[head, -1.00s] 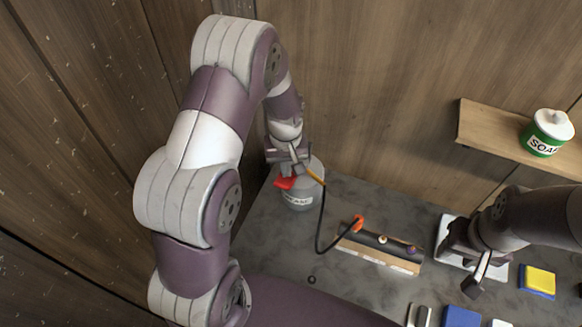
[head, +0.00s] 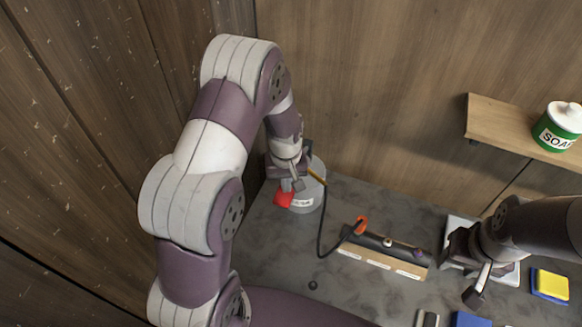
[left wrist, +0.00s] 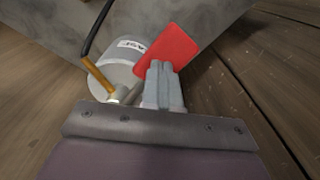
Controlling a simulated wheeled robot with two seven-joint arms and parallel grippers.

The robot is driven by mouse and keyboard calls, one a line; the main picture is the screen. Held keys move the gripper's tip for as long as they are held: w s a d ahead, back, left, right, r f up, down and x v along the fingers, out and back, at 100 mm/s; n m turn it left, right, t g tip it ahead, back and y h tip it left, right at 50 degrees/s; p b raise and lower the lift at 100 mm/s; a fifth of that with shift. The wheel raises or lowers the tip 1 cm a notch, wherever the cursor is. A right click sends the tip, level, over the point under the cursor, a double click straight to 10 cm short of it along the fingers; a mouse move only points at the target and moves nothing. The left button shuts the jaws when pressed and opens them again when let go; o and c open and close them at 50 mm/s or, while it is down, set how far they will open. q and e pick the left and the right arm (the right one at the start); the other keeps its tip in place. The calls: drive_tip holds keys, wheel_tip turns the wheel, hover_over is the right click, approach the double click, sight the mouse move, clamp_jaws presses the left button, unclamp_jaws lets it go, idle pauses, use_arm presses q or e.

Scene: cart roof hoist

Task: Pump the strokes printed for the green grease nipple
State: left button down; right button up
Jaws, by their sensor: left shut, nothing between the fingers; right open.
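The grey grease pail (head: 306,202) stands at the back left of the bench, partly hidden by my left arm. A red paddle-like part (head: 284,199) sticks out at its front; it also shows in the left wrist view (left wrist: 168,50). My left gripper (head: 292,186) is shut and empty right at the red part; whether it touches cannot be told. A black hose (head: 320,232) runs from a yellow-orange fitting (left wrist: 98,76) on the pail to an orange-ringed end on the dark nipple bar (head: 378,243), which has labels on its front. No green nipple can be made out. My right gripper (head: 475,293) is open and empty.
A wooden shelf (head: 490,123) on the wall holds a green and white soap tin (head: 558,127). A white tray (head: 510,272) lies under my right wrist. Blue and yellow pads (head: 549,285) lie at right, and a small dark knob (head: 313,285) at front. Bench between pail and bar is mostly clear.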

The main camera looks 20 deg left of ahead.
wheel_tip(320, 180, up, 7)
drive_tip(key=p, duration=0.6)
drive_tip(key=shift+p, duration=0.35)
drive_tip(key=shift+f, duration=0.1)
wheel_tip(320, 180, up, 5)
drive_tip(key=p, duration=0.5)
